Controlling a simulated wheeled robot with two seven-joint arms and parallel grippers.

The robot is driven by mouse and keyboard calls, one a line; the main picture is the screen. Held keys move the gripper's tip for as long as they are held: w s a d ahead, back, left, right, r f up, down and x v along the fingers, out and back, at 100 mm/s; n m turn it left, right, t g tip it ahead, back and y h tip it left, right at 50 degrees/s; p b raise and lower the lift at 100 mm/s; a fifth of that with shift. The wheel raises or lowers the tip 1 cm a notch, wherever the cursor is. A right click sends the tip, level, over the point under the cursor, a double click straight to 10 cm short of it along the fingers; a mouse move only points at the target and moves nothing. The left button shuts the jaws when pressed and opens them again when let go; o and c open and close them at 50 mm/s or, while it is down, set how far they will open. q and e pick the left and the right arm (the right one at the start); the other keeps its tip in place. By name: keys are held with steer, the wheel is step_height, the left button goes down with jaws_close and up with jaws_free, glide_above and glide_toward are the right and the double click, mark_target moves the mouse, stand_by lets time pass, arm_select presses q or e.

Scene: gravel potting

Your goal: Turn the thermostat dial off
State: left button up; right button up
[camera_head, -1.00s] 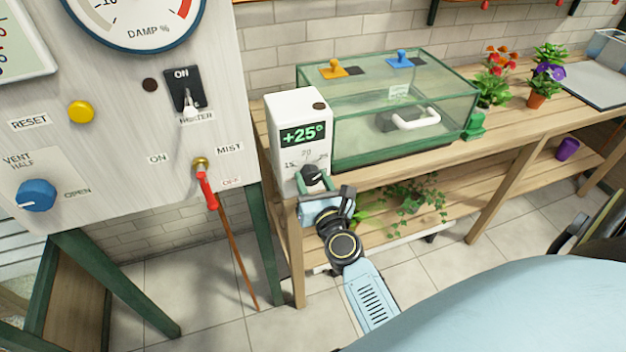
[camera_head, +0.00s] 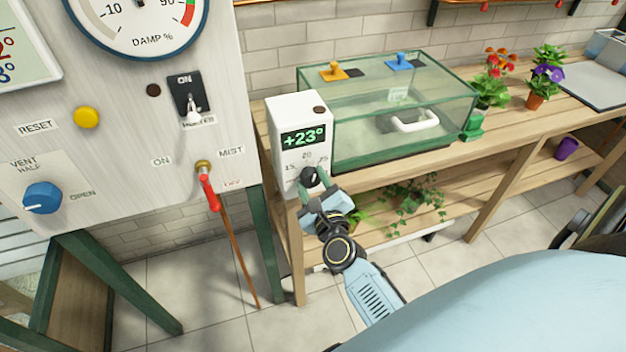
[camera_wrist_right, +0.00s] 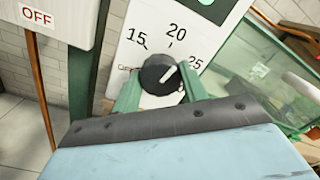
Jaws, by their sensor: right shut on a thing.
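The thermostat (camera_head: 299,112) is a white box at the left end of the wooden bench, and its green display reads +23°. Its black dial (camera_head: 309,177) sits low on the front face. In the right wrist view the dial (camera_wrist_right: 160,74) has a white pointer line aimed up and right, between the 20 and 25 marks. A red OFF mark lies left of the dial, partly hidden by a finger. My right gripper (camera_head: 312,185) is shut on the dial, with its green fingers (camera_wrist_right: 161,92) on either side of it. My left gripper is not in view.
A glass tank (camera_head: 390,105) with a white handle stands just right of the thermostat. A control panel (camera_head: 120,135) with a blue knob, yellow button, heater switch and red mist lever hangs at left. Potted flowers (camera_head: 492,85) stand farther right on the bench.

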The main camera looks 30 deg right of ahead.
steer(key=n+p, duration=0.2)
steer(key=n, duration=0.4)
steer(key=shift+n, duration=0.4)
steer(key=n+p, duration=0.2)
steer(key=n, duration=0.1)
steer(key=shift+n, duration=0.3)
steer(key=n+p, duration=0.1)
steer(key=n, duration=0.2)
steer(key=shift+n+p, duration=0.35)
steer(key=shift+n, duration=0.05)
steer(key=n+p, duration=0.2)
steer(key=n, duration=0.4)
steer(key=shift+y, duration=0.3)
steer(key=n+p, duration=0.1)
steer(key=n, duration=0.2)
steer(key=shift+n+p, duration=0.3)
steer(key=shift+n, duration=0.1)
steer(key=shift+d+f+n+p, duration=0.15)
steer(key=shift+n+p, duration=0.25)
steer(key=shift+n, duration=1.1)
